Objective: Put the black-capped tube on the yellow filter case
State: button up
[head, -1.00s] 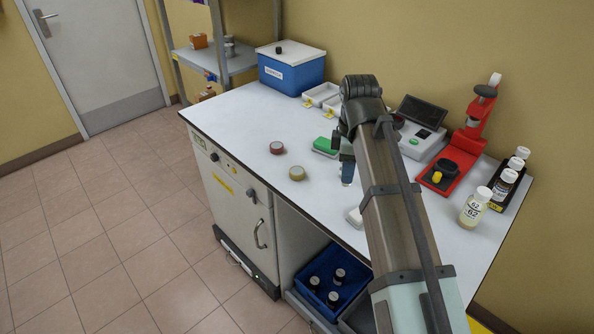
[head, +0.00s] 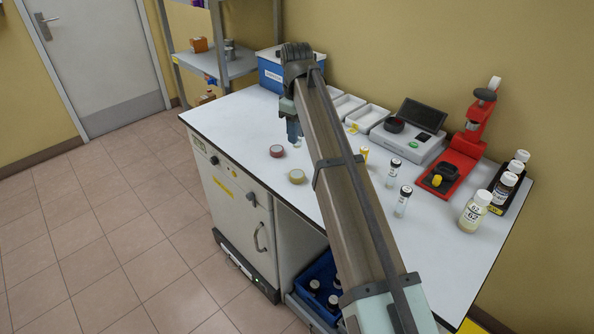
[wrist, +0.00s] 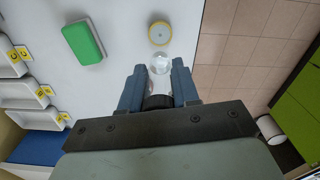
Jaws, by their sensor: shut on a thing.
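My gripper (head: 293,132) is shut on a clear tube with a black cap (wrist: 158,101). The cap sits between the fingers (wrist: 158,90) in the wrist view, and the tube's clear end (wrist: 161,60) points away from the palm. In the head view the tube's lower end (head: 297,147) hangs above the table. The yellow filter case (head: 297,176) is a round disc lying flat on the table, nearer the front edge than the tube. In the wrist view the yellow case (wrist: 159,32) shows just beyond the tube's end, apart from the fingers.
A red round case (head: 277,151) lies left of the yellow one. Two small tubes (head: 394,172) (head: 404,200) stand right of my arm. A green-topped block (wrist: 83,42) lies near white trays (wrist: 30,88). A red press (head: 452,165) and bottles (head: 475,208) stand at right.

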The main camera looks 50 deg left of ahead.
jog(key=shift+f, duration=4.9)
jog(key=shift+f, duration=0.15)
jog(key=o, duration=1)
notch_tip(320, 180, up, 12)
jog(key=shift+r, duration=0.2)
